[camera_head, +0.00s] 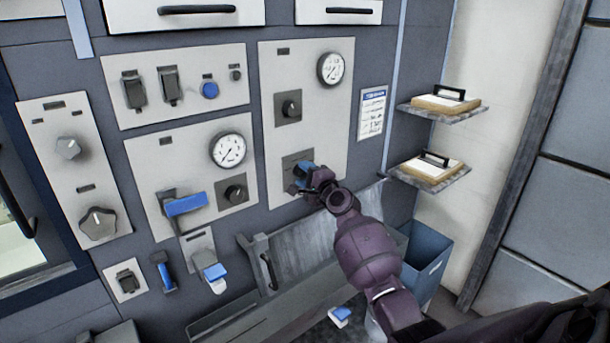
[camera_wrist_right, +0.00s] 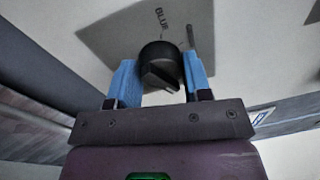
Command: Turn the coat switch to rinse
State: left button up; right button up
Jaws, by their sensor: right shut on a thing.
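My right gripper (camera_head: 303,178) is at the lower knob of the right-hand white panel (camera_head: 309,130). In the right wrist view, its two blue fingers (camera_wrist_right: 159,82) are shut on the sides of a black round knob (camera_wrist_right: 160,66) with a raised grip bar. The knob sits on a grey plate (camera_wrist_right: 112,42). A short label above it seems to read "BLUE". The knob's bar is tilted, and I cannot tell which setting it points to. In the head view the gripper mostly hides this knob. I see no label naming it the coat switch. My left gripper is not in view.
Above on the same panel are another black knob (camera_head: 291,107) and a gauge (camera_head: 331,69). To the left are a blue lever (camera_head: 186,205), a second gauge (camera_head: 229,150) and grey knobs (camera_head: 98,222). Shelves (camera_head: 430,174) and a blue bin (camera_head: 426,255) stand right. A sloped metal tray (camera_head: 310,245) lies below.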

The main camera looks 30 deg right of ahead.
jog(key=shift+m, duration=0.3)
jog(key=o, duration=0.9)
jog(key=s, duration=1.1)
jog(key=shift+d+f+b, duration=0.1)
jog(key=shift+f+b, duration=0.2)
jog(key=shift+b, duration=0.1)
jog(key=shift+w, duration=0.1)
